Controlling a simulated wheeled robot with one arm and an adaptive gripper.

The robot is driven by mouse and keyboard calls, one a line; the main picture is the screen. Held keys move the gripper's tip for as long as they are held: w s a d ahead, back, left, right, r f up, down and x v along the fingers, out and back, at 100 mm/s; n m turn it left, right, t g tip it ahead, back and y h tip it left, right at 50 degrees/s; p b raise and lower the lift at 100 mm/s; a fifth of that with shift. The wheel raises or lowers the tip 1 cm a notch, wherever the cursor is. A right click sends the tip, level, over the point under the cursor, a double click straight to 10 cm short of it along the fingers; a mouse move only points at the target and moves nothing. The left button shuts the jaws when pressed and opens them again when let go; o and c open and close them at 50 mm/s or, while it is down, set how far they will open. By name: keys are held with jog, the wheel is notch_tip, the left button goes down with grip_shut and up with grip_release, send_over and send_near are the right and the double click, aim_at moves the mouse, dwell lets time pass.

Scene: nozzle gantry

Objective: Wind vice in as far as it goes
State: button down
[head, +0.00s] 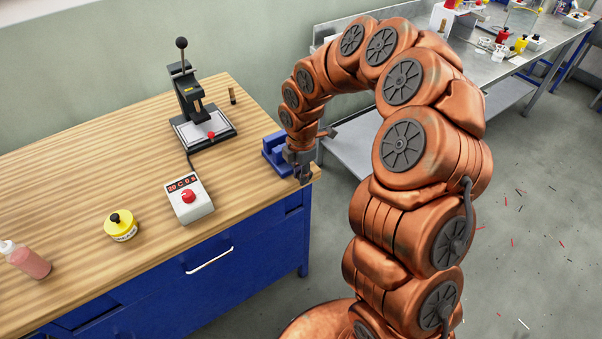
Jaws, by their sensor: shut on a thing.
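The blue vice (273,150) is mounted at the right end of the wooden workbench, near its front corner. My copper-coloured arm arches over from the right and reaches down to it. My gripper (303,178) is at the near right side of the vice, pointing down and shut on a part of it, seemingly the vice handle. The handle itself and the fingertips are mostly hidden by the gripper, and the gap between the vice jaws cannot be made out.
On the workbench (90,190) stand a black press (190,100), a control box with a red button (188,198), a yellow pot (121,226) and a pink bottle (27,260). A metal table (480,65) stands behind my arm. Floor at right is open, with scattered scraps.

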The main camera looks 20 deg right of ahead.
jog(key=shift+y, duration=0.5)
jog(key=y+b, duration=0.1)
jog(key=g+y+b, duration=0.1)
jog(key=b, duration=0.1)
jog(key=shift+w+d+f, duration=0.1)
jog(key=shift+w+d, duration=0.05)
jog(key=shift+d, duration=0.1)
jog(key=y+b, duration=0.1)
jog(key=b, duration=0.1)
jog(key=y+b, duration=0.1)
jog(key=b, duration=0.1)
jog(key=shift+d+f+g+y, duration=0.2)
jog(key=shift+g+y, duration=0.1)
jog(key=shift+g, duration=0.1)
jog(key=y+b, duration=0.1)
jog(key=b, duration=0.3)
jog(key=shift+w+d+r+g+y, duration=0.1)
jog(key=shift+d+g+y, duration=0.1)
jog(key=shift+g+y, duration=0.15)
jog(key=shift+d+r+g+y+b, duration=0.15)
jog(key=shift+d+g+y+b, duration=0.1)
jog(key=shift+y+b, duration=0.6)
jog(key=shift+r+y, duration=0.15)
jog(key=shift+y, duration=0.45)
jog(key=shift+d+g+y+p, duration=0.15)
jog(key=shift+g+y+p, duration=0.25)
jog(key=shift+y+p, duration=0.2)
